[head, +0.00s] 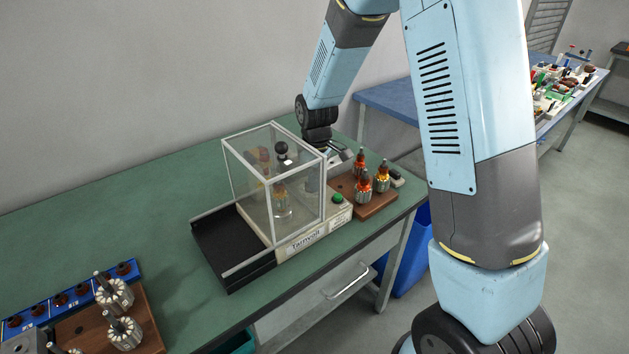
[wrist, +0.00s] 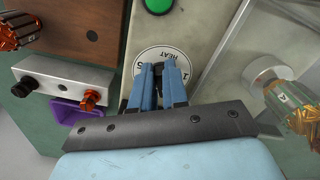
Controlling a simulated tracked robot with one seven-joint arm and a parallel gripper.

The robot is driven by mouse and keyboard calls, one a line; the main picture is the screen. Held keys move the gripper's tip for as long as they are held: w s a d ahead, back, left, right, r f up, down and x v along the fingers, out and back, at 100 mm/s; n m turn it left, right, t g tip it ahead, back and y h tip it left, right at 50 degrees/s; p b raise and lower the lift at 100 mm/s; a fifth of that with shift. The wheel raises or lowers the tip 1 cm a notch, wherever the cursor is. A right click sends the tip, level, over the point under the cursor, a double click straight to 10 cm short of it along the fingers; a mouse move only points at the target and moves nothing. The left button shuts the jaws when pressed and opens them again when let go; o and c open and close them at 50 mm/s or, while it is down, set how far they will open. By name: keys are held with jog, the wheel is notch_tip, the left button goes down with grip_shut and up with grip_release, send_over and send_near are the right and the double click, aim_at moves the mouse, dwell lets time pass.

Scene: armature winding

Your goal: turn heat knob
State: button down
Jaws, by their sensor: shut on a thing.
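The heat knob's round white dial (wrist: 165,57), marked HEAT, lies on the machine's beige panel in the wrist view. My gripper (wrist: 161,68) is over the dial, its two blue fingers close together and shut on the knob, which they hide. In the head view my gripper (head: 337,152) is behind the clear-walled machine (head: 272,188), at its right rear, and the knob is hidden there. A green button (head: 338,198) sits on the same panel and shows at the top of the wrist view (wrist: 159,4).
A wooden block (head: 376,206) with several copper-wound armatures stands right of the machine. A metal bar (wrist: 60,84) with terminals and a purple part (wrist: 75,108) lie close to my gripper. A wooden board (head: 142,328) with armatures is at the front left.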

jog(key=c, duration=1.1)
grip_release()
jog(key=shift+c, duration=0.2)
notch_tip(320, 180, up, 14)
jog(key=shift+f, duration=0.2)
